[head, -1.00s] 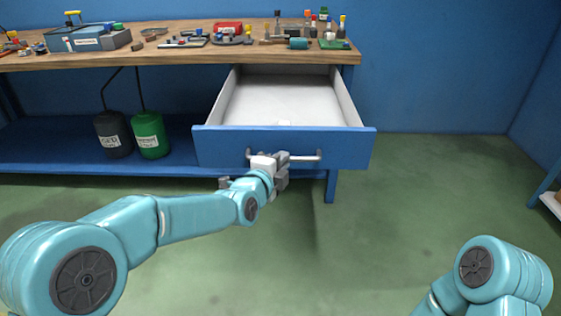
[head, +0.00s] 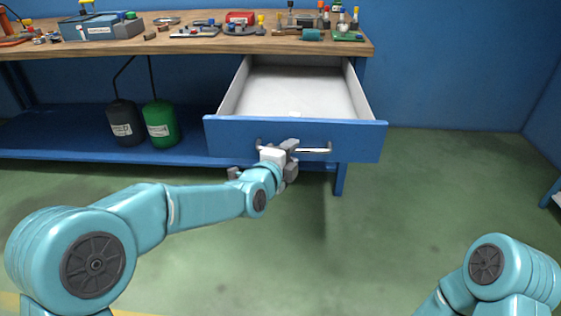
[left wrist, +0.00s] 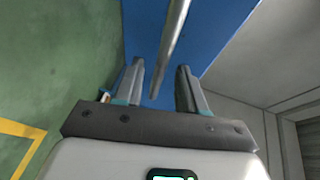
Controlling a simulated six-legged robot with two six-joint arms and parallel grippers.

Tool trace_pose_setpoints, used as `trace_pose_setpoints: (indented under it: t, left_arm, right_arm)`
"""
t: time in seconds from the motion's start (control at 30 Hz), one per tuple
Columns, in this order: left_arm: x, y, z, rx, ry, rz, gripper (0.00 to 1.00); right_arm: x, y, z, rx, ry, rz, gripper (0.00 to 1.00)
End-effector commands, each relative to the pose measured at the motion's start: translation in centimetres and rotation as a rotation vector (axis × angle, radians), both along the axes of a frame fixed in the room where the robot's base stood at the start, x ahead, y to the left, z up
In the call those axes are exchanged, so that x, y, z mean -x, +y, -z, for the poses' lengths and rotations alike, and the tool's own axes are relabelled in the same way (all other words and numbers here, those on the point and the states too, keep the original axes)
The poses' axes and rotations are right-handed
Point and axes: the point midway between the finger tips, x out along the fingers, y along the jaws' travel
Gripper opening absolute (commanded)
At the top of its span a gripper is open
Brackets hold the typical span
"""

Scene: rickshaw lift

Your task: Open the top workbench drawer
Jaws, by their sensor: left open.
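The top drawer (head: 350,140) of the workbench has a blue front and a pale, empty inside. It stands pulled well out. A metal bar handle (head: 314,150) runs along its front. My left gripper (head: 284,148) is at the left part of the handle. In the left wrist view the handle (left wrist: 171,45) runs between and beyond the two open fingers of my left gripper (left wrist: 160,85), in front of the blue drawer front (left wrist: 215,35). I cannot tell whether a finger touches the bar. My right gripper is out of view; only part of my right arm shows.
The wooden bench top (head: 190,45) carries tools and small parts. A black canister (head: 126,124) and a green canister (head: 160,124) stand on the blue lower shelf (head: 60,137). The green floor (head: 430,190) right of the drawer is clear. Blue walls stand behind and right.

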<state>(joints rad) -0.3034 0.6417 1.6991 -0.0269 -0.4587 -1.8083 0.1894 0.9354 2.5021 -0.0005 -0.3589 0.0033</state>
Motion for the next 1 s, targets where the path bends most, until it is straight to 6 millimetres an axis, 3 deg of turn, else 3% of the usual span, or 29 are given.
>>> trace_pose_setpoints:
  t: [0.17, 0.4, 0.6, 0.8, 1.0]
  left_arm:
    - [2.7, 1.2, -0.9, 0.0, -0.001, -0.001, 0.4]
    - [8.6, 3.7, -2.1, 0.0, -0.001, -0.001, 0.4]
    - [12.4, 5.3, -2.8, 0.0, -0.001, -0.001, 0.4]
    - [14.1, 6.1, -3.0, 0.001, -0.001, -0.001, 0.4]
    - [14.4, 6.1, -3.0, 0.001, -0.001, -0.001, 0.4]
  right_arm:
    - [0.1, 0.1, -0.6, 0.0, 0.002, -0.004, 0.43]
    - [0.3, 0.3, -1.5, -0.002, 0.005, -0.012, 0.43]
    - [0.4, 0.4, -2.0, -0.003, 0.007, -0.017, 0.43]
    - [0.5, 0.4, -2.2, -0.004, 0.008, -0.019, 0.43]
    - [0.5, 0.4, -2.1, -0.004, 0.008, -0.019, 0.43]
